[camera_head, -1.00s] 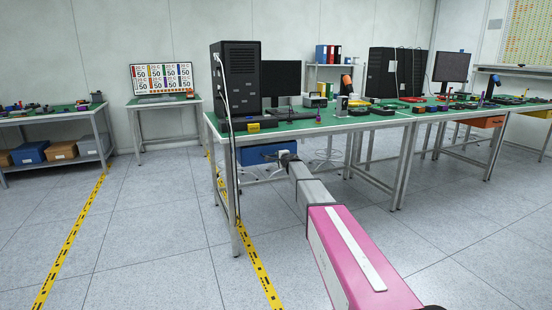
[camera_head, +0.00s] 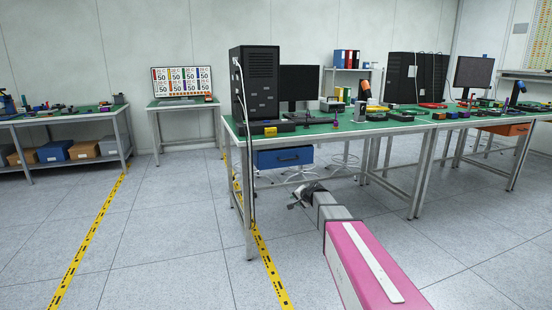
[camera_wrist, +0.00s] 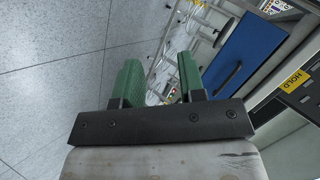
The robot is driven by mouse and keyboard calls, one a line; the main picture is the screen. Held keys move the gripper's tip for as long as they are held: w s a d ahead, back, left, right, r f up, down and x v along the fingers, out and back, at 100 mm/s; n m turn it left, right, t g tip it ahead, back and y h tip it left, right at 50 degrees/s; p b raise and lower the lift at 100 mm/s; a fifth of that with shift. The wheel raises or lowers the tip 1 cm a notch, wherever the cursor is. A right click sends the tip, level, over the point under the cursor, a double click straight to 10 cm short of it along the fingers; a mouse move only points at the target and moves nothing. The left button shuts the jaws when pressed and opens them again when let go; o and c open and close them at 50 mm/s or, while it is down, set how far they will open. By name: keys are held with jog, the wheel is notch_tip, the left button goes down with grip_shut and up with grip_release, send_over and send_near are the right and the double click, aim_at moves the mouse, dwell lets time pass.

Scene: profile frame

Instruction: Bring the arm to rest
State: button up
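My arm, with its pink and grey links, reaches forward from the bottom of the head view. My gripper (camera_head: 300,198) is at its far end, low in front of the near workbench (camera_head: 345,127) and below its blue drawer (camera_head: 285,157). In the wrist view, my gripper (camera_wrist: 160,78) shows two green fingers standing apart with nothing held between them. The blue drawer (camera_wrist: 244,52) shows beyond the right finger, with a dark handle.
A black computer tower (camera_head: 256,83) and a monitor (camera_head: 300,83) stand on the near workbench. A bench leg (camera_head: 246,215) stands left of my gripper. Yellow tape (camera_head: 270,273) marks the floor. Open floor (camera_head: 165,235) lies to the left.

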jog(key=s+d+f+n+g+h, duration=0.2)
jog(key=s+f+g, duration=0.1)
jog(key=s, duration=0.9)
jog(key=s+d+f+n+g+h, duration=0.2)
jog(key=s+d+f+g, duration=0.1)
jog(key=s, duration=1)
jog(key=s+d+f+n+g+h, duration=0.1)
jog(key=s+d+f+n+g, duration=0.1)
jog(key=s, duration=1)
jog(key=shift+s+d+f+n+g+h, duration=0.15)
jog(key=shift+d+f+n+g+h, duration=0.25)
jog(key=shift+d+f+g, duration=0.15)
jog(key=shift+r, duration=0.1)
